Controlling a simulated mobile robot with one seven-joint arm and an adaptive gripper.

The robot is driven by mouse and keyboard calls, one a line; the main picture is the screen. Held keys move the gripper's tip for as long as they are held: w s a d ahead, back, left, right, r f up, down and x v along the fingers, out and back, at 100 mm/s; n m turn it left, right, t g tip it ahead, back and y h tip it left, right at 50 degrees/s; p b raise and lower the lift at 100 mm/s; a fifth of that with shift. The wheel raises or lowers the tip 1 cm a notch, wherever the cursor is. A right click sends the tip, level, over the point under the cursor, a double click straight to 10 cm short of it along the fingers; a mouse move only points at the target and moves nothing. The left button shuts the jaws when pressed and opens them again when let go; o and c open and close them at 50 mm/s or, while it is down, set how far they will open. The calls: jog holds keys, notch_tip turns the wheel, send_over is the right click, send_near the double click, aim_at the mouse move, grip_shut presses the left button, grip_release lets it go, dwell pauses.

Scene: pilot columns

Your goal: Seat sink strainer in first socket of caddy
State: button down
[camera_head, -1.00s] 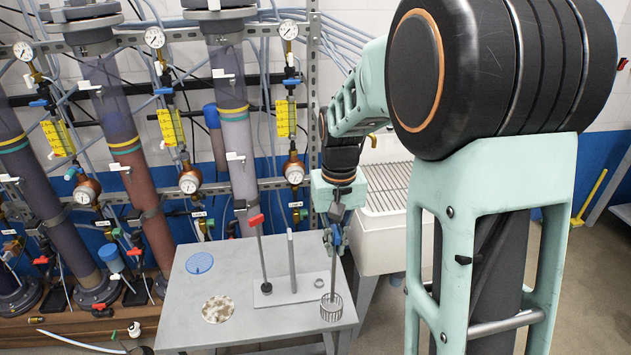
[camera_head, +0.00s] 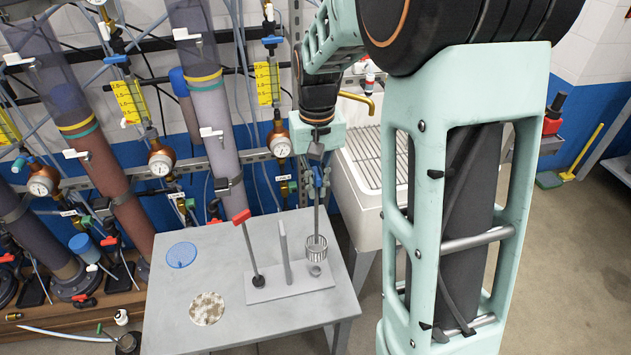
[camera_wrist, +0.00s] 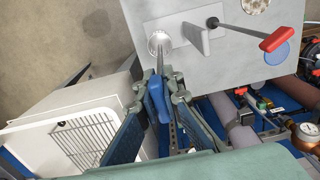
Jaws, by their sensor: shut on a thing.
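The sink strainer is a round wire basket (camera_head: 316,247) on a long thin upright stem. My gripper (camera_head: 319,180) is shut on the stem well above the basket; its blue fingers also show in the wrist view (camera_wrist: 160,88). The caddy (camera_head: 288,291) is a flat grey base with an upright grey divider, lying on the table. A small ring-like socket (camera_head: 316,270) is at its right end. The basket appears just behind this ring, to the right of the divider. I cannot tell whether the basket touches the caddy. The wrist view shows the basket (camera_wrist: 160,43) beside the divider.
A red-handled tool (camera_head: 247,240) stands at the caddy's left end. A blue disc (camera_head: 181,255) and a mottled disc (camera_head: 207,308) lie on the grey table (camera_head: 165,325). A white sink (camera_head: 366,200) is at the right; columns with gauges stand behind.

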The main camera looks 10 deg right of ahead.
aim_at(317, 173)
jog(key=shift+f+b, duration=2)
jog(key=shift+f, duration=0.9)
jog(key=shift+f+b, duration=0.85)
jog(key=shift+f, duration=0.5)
jog(key=c, duration=2)
grip_release()
notch_tip(317, 173, up, 12)
jog(key=shift+r, duration=0.1)
